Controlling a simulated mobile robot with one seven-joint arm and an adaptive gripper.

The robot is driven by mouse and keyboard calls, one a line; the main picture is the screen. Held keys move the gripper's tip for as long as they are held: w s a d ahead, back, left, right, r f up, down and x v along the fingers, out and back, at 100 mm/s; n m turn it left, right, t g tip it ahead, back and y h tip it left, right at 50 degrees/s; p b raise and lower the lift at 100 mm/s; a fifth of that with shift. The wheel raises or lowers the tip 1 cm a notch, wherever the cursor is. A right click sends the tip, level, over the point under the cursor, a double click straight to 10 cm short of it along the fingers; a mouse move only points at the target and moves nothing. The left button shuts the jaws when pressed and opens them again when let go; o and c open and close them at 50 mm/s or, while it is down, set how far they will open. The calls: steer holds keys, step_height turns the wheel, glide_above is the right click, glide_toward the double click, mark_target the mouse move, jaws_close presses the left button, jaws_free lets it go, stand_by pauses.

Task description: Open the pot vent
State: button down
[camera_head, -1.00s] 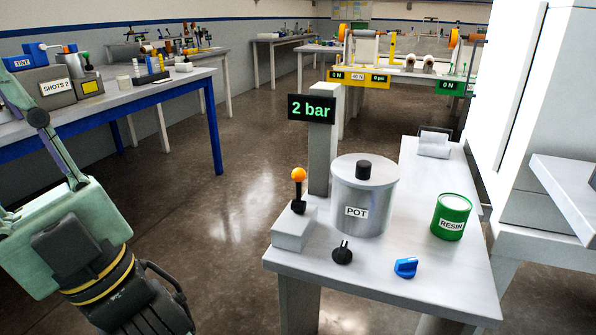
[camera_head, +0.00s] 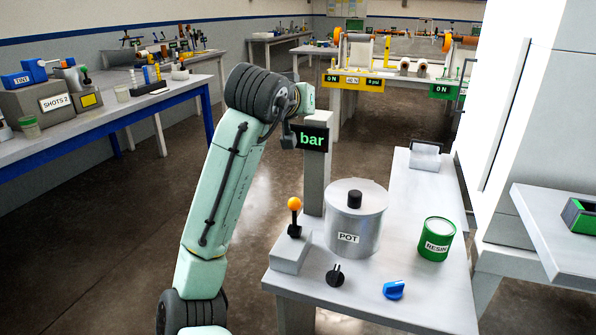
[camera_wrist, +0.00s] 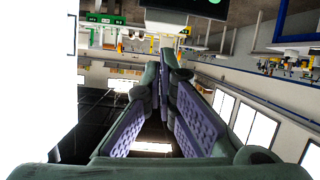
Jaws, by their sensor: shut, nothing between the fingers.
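A silver pot (camera_head: 356,232) labelled POT, with a black knob on its lid, stands on the white bench. To its left is a grey box carrying a black lever with an orange ball (camera_head: 294,204), standing upright. A black knob (camera_head: 335,276) and a blue knob (camera_head: 393,290) sit on the bench in front of the pot. None of these controls has a readable vent label. My gripper (camera_wrist: 168,68) is shut and empty in the wrist view. In the head view my arm's end is raised beside the display (camera_head: 312,139), partly covering it; only "bar" reads.
A green RESIN can (camera_head: 436,240) stands right of the pot. The display's grey post (camera_head: 316,185) rises behind the lever box. A blue-legged table (camera_head: 110,115) is at left, and a white cabinet (camera_head: 525,120) at right. Open floor lies left of the bench.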

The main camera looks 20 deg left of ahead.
step_height(320, 180, down, 3)
steer(key=g, duration=0.3)
steer(key=g+p, duration=0.2)
steer(key=g, duration=0.3)
glide_above(295, 216)
steer(key=w, duration=0.2)
step_height(295, 216, down, 6)
steer(key=shift+w+a+n+y, duration=0.1)
steer(key=shift+a+n+y, duration=0.2)
steer(key=shift+a, duration=0.05)
step_height(295, 216, down, 9)
steer(key=w+p, duration=0.1)
steer(key=p, duration=0.2)
steer(key=shift+f+p, duration=0.15)
steer(key=shift+p, duration=0.25)
steer(key=shift+f+b, duration=0.15)
steer(key=shift+b, duration=0.25)
